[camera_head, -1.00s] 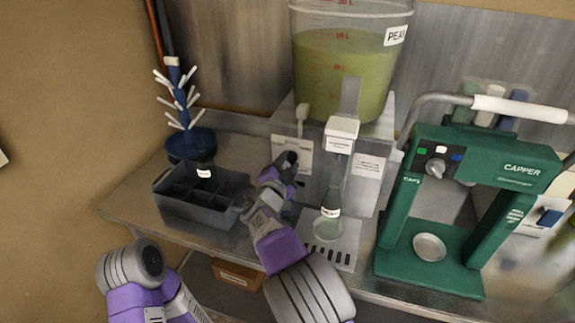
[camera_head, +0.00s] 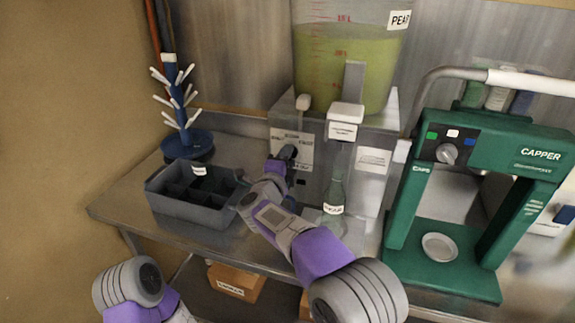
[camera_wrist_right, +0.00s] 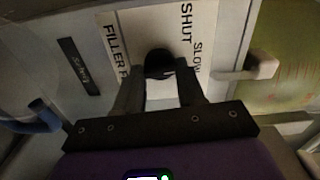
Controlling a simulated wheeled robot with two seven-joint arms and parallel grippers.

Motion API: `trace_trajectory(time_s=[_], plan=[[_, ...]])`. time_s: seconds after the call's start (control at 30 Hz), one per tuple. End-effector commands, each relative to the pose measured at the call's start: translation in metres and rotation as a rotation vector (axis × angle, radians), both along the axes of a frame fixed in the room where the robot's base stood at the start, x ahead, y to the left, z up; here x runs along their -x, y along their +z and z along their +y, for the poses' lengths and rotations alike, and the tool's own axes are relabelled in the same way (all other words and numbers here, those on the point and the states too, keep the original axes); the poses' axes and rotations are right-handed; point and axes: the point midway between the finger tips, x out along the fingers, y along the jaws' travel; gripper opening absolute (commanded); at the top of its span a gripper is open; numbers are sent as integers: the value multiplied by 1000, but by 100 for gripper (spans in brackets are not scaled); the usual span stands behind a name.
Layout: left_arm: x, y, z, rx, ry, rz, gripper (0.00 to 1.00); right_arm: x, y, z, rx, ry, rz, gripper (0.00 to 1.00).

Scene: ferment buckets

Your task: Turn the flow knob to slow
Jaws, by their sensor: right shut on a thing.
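The flow knob (camera_wrist_right: 158,62) is a black round knob on a white label plate (camera_head: 303,150) on the front of the filler. In the right wrist view the plate reads "SHUT", "SLOW" and "FILLER F...", the rest being covered. My right gripper (camera_wrist_right: 158,88) has its two fingers on either side of the knob and is shut on it. In the head view the right gripper (camera_head: 283,163) reaches the plate and partly hides the knob. The knob's exact pointing direction cannot be made out. My left arm shows at the lower left of the head view, its gripper out of view.
A bucket of green liquid (camera_head: 345,60) sits on the filler. A bottle (camera_head: 335,190) stands under the spout, right of my arm. A dark divided crate (camera_head: 190,210) and blue drying tree (camera_head: 183,140) are left. A green capper (camera_head: 500,150) stands right.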

Motion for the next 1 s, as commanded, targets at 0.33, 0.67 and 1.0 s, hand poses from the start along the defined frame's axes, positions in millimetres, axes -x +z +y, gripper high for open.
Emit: trace_trajectory(time_s=[0.33,0.67,1.0], plan=[[0,-8,0,0,0,0,97,0,0,1,-71,3,-22,8],[0,-8,0,0,0,0,97,0,0,2,-73,3,-22,8],[0,-8,0,0,0,0,97,0,0,1,-72,2,-22,64]])
